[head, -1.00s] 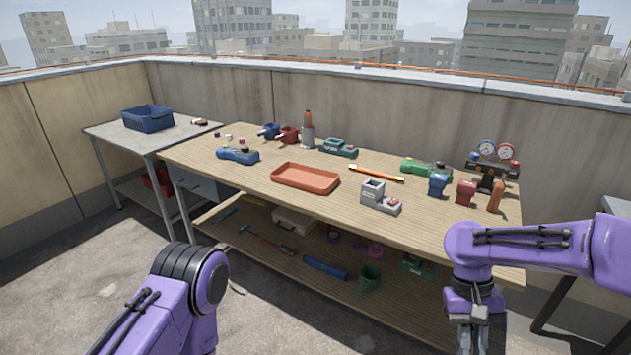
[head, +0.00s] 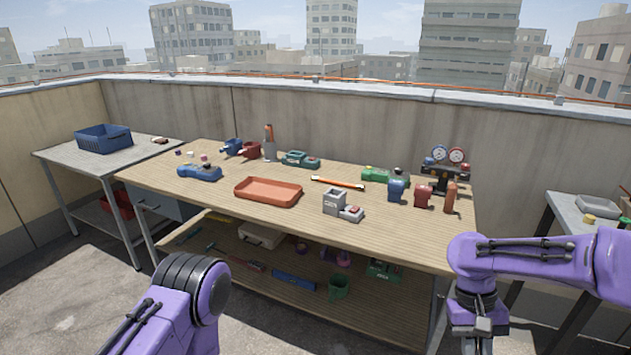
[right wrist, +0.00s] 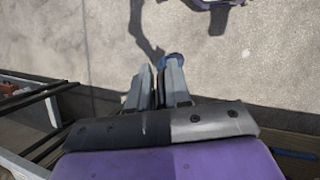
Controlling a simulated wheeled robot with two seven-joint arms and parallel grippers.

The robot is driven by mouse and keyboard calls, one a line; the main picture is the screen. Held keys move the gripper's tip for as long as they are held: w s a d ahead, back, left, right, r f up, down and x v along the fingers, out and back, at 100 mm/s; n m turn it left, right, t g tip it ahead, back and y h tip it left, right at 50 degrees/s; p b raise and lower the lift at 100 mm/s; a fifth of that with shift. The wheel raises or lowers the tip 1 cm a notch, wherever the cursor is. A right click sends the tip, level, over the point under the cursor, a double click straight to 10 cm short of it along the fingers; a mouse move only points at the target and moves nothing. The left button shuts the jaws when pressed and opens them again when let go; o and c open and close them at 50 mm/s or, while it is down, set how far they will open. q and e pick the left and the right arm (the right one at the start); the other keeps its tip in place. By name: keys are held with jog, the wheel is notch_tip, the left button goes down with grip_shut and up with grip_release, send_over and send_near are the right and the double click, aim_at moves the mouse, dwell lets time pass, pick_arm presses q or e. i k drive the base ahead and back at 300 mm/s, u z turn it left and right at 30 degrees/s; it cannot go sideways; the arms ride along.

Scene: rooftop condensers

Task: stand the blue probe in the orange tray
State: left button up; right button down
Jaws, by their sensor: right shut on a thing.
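The orange tray (head: 268,194) lies flat and empty on the wooden workbench, left of its middle in the head view. In the right wrist view my right gripper (right wrist: 160,75) points down over the concrete floor. It is shut on a blue thing (right wrist: 172,58), which I take for the blue probe. Only its rounded blue end shows past the fingertips; the fingers hide the rest. In the head view my right forearm is bent in front of the bench's right end, well away from the tray. My left gripper is out of view.
The workbench (head: 300,222) holds a grey block holder (head: 334,202), a blue meter-like tool (head: 200,172), an orange-handled stick (head: 338,183), a gauge set (head: 446,170) and several coloured parts. A side table with a blue basket (head: 103,138) stands left, another table right.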

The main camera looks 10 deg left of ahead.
aim_at(267, 193)
jog(key=u, duration=0.3)
jog(key=i, duration=0.6)
jog(key=u, duration=0.6)
